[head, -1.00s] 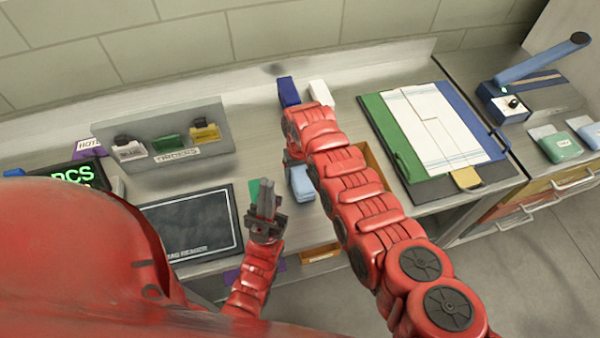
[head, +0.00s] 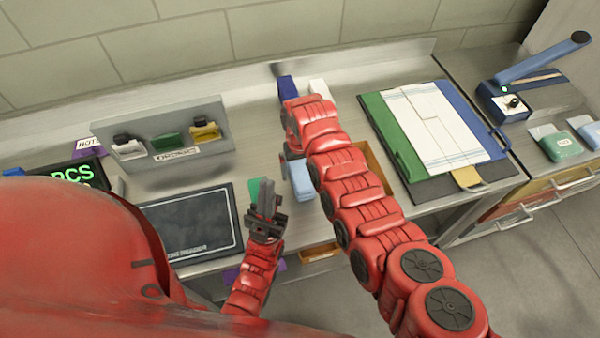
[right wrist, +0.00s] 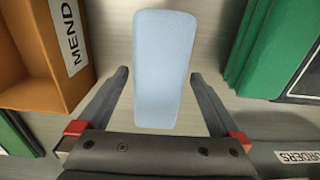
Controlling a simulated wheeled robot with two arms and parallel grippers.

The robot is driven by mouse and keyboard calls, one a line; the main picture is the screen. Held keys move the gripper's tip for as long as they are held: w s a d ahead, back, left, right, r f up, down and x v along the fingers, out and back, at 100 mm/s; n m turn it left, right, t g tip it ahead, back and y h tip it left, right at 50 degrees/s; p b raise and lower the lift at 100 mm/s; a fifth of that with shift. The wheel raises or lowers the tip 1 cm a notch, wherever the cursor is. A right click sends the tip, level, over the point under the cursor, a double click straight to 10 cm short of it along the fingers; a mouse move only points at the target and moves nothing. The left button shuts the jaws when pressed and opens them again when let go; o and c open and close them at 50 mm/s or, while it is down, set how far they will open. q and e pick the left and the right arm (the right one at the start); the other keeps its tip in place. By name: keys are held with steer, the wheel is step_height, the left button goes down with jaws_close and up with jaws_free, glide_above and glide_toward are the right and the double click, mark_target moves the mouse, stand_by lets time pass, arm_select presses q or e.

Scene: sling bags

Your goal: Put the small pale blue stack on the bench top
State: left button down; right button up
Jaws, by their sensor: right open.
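The small pale blue stack (head: 300,180) shows in the head view just left of my right arm, near the front of the bench top (head: 330,220). In the right wrist view the stack (right wrist: 163,65) lies lengthwise between the two fingers of my right gripper (right wrist: 160,78). That gripper is open, with a gap on each side of the stack. In the head view my right forearm hides most of this gripper. My left gripper (head: 265,195) points up in front of the bench, apart from the stack; its jaw opening is unclear.
An orange-brown tray (head: 378,168), labelled MEND in the right wrist view (right wrist: 35,60), is beside the stack. Dark blue (head: 287,88) and white (head: 319,90) blocks stand behind. A grey rack (head: 160,130), dark screen (head: 190,222) and folder board (head: 435,125) flank the area.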

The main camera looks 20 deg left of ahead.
mark_target(300, 169)
step_height(300, 169, up, 6)
steer(key=b, duration=0.2)
steer(key=shift+r+b, duration=0.25)
steer(key=shift+b, duration=0.1)
step_height(300, 169, up, 3)
steer(key=shift+f+p, duration=0.1)
steer(key=shift+p, duration=0.3)
steer(key=shift+s+r, duration=0.1)
steer(key=shift+r, duration=0.35)
